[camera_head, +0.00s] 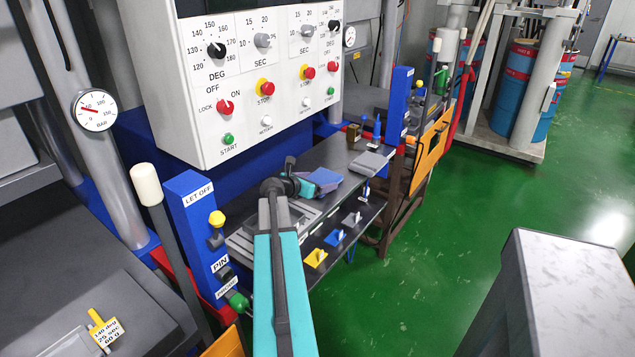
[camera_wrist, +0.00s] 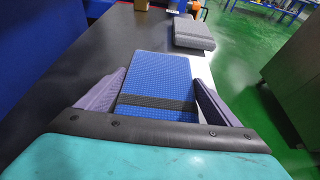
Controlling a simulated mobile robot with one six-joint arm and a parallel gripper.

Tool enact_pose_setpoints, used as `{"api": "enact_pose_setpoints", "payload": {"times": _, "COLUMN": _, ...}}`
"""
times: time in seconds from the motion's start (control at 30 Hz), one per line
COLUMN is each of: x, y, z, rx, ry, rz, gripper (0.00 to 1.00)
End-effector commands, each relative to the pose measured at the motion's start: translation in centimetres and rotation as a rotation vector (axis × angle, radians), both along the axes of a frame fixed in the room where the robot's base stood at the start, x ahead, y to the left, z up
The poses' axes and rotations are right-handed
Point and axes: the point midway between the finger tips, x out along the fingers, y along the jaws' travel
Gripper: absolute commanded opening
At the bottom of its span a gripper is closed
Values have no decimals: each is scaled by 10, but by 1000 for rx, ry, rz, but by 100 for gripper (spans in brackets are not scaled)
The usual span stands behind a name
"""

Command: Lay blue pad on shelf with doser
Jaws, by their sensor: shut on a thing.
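The blue pad (camera_wrist: 157,75) is a flat textured block with a dark band across it. My gripper (camera_wrist: 158,104) is shut on it, with one finger along each side. In the head view the blue pad (camera_head: 325,178) is at the end of my arm, over the dark upper shelf (camera_head: 335,150). I cannot tell whether it touches the surface. A small blue bottle-like item (camera_head: 377,127) and a brass-coloured block (camera_head: 353,133) stand at the shelf's far end; I cannot tell whether either is the doser. My arm hides part of the shelf.
A grey pad stack (camera_head: 369,162) lies on the shelf beyond the blue pad; it also shows in the wrist view (camera_wrist: 193,34). A lower shelf carries yellow (camera_head: 316,257), blue (camera_head: 335,237) and grey (camera_head: 352,218) pieces. A white control panel (camera_head: 265,75) overhangs the shelf's back.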

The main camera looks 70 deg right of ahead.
Motion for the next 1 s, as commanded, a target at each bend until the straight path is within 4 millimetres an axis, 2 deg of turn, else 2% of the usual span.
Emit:
{"api": "enact_pose_setpoints", "payload": {"times": 0.03, "x": 0, "y": 0, "z": -1, "rx": 0, "ry": 1, "rz": 0, "gripper": 61}}
{"api": "enact_pose_setpoints", "payload": {"times": 0.07, "x": 0, "y": 0, "z": -2, "rx": 0, "ry": 0, "rz": 0, "gripper": 87}}
{"api": "enact_pose_setpoints", "payload": {"times": 0.13, "x": 0, "y": 0, "z": -1, "rx": 0, "ry": 0, "rz": 0, "gripper": 99}}
{"api": "enact_pose_setpoints", "payload": {"times": 0.57, "x": 0, "y": 3, "z": 3, "rx": 0, "ry": -1, "rz": 0, "gripper": 100}}
{"api": "enact_pose_setpoints", "payload": {"times": 0.77, "x": 5, "y": 19, "z": 9, "rx": 0, "ry": -2, "rz": 1, "gripper": 100}}
{"api": "enact_pose_setpoints", "payload": {"times": 1.0, "x": 12, "y": 48, "z": 21, "rx": 0, "ry": -2, "rz": 1, "gripper": 100}}
